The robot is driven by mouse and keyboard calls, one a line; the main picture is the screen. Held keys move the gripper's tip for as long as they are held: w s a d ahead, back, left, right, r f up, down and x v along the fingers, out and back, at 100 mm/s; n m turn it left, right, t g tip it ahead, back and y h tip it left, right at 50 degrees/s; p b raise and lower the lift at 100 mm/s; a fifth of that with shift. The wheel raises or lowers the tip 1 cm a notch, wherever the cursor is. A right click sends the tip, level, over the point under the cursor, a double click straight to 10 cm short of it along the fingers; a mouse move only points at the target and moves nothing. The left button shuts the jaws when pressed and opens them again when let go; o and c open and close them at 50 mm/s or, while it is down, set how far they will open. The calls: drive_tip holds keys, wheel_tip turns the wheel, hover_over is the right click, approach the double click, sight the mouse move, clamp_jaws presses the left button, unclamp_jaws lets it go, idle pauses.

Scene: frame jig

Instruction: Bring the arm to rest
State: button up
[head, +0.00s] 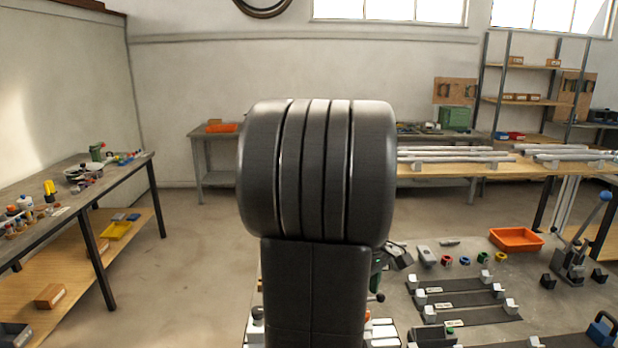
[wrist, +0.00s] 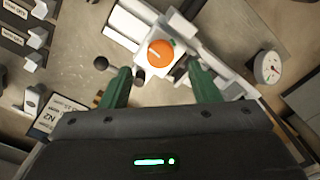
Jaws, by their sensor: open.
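My gripper (wrist: 159,71) shows in the wrist view with its two green fingers apart. No object is held between them. Beyond the fingertips is a white fixture (wrist: 133,24) with a round orange knob (wrist: 160,53); I cannot tell whether the fingers touch it. In the head view my own dark arm links fill the middle and hide most of the gripper and the bench in front of it.
A dial gauge (wrist: 267,68) stands right of the fixture. The head view shows an orange tray (head: 516,240), a lever tool with a blue knob (head: 572,262) and dark jig strips (head: 462,300) at the right. A side bench (head: 70,205) stands left, with open floor between.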

wheel_tip(320, 180, down, 5)
drive_tip(key=shift+r, duration=0.1)
drive_tip(key=shift+r, duration=0.1)
idle(0.4)
